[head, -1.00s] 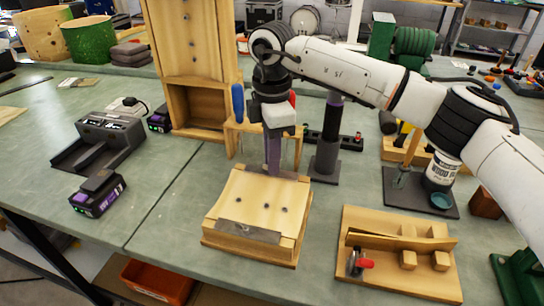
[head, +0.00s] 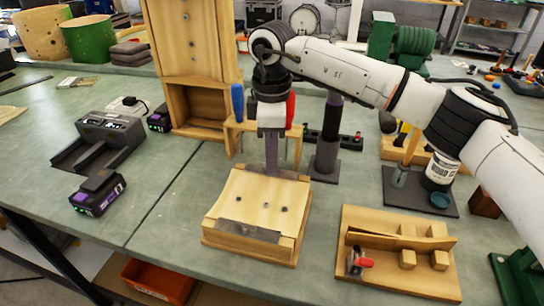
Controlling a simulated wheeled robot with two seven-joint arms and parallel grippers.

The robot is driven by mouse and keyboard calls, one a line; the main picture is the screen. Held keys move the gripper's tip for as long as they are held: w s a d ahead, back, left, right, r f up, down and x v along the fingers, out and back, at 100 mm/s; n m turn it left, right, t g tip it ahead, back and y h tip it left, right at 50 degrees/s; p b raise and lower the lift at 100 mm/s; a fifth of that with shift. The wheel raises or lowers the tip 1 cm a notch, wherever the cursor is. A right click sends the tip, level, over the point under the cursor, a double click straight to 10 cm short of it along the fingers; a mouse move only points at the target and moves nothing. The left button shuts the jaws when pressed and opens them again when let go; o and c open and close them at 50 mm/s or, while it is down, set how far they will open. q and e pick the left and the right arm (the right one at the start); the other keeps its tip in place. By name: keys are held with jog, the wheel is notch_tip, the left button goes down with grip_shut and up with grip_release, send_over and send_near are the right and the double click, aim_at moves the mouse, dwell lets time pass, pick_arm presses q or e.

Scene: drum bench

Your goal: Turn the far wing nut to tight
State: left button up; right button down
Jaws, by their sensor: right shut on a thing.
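My right gripper (head: 271,170) points down at the far edge of a pale wooden block (head: 240,205) with dark holes in its top. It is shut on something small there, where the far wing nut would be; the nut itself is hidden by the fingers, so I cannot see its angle. A grey metal plate (head: 248,231) lies along the near edge of the block. My left gripper is not in view.
A wooden jig with a red-handled clamp (head: 364,262) sits at right. Behind the gripper stands a wooden tool rack (head: 231,142) with blue and red handles, beside a dark post (head: 326,150). A charger (head: 110,132) and battery (head: 98,194) are at left.

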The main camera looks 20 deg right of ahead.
jog(key=c, duration=1.8)
grip_release()
jog(key=shift+r, duration=0.1)
notch_tip(320, 180, up, 10)
jog(key=shift+r, duration=0.1)
